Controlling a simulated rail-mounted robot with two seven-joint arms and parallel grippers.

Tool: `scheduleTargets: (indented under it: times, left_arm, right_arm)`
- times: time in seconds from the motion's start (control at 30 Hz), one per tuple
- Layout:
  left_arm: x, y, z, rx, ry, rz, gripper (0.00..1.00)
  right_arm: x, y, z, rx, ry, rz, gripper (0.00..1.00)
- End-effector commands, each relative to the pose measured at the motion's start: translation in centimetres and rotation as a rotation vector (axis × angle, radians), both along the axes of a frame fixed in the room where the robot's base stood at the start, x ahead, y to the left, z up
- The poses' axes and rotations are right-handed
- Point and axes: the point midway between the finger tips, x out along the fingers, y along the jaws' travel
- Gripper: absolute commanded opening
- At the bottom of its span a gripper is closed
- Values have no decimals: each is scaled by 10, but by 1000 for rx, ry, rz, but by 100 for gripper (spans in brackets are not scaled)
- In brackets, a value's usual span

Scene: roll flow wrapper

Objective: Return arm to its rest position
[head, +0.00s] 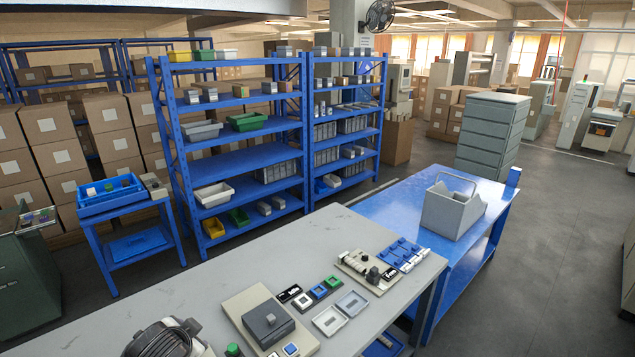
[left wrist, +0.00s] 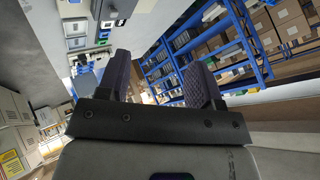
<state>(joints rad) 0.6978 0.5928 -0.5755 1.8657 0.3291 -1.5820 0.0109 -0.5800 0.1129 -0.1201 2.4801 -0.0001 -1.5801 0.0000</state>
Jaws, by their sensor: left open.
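My left gripper (left wrist: 160,82) shows in the left wrist view with its two dark, ribbed fingers spread apart. Nothing is between the fingers. Beyond them the room appears tilted, with the grey table at the upper left and the blue shelves at the right. In the head view a dark and white mechanical part, apparently of my left arm, shows at the bottom left, over the near edge of the grey table (head: 180,285); its fingers cannot be made out there. My right gripper is in neither view.
On the table are a beige device (head: 268,318), small coloured blocks, a grey tray (head: 352,304) and a beige fixture (head: 368,270). A grey caddy (head: 453,212) stands on the blue bench (head: 385,200). Blue shelves (head: 235,160) stand behind. The table's left part looks clear.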

Motion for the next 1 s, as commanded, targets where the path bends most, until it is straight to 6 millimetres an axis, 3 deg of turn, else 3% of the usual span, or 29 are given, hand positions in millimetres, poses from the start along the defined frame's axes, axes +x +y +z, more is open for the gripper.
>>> scheduleTargets:
  times: [0.03,0.13,0.33,0.47,0.8,1.0]
  left_arm:
    - [-14,-18,5,-20,-54,-26,60]
    - [-47,-39,12,-70,-152,-39,60]
    - [-121,-51,-10,-202,-209,23,60]
    - [-170,-50,-41,-281,-161,88,60]
    - [-294,-50,-150,-391,159,256,60]
    - [-353,-57,-189,-403,317,299,60]
  right_arm:
    - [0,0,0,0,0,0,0]
    - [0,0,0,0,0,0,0]
    - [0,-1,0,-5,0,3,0]
    - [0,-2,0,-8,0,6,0]
    - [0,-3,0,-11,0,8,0]
    - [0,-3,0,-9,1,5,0]
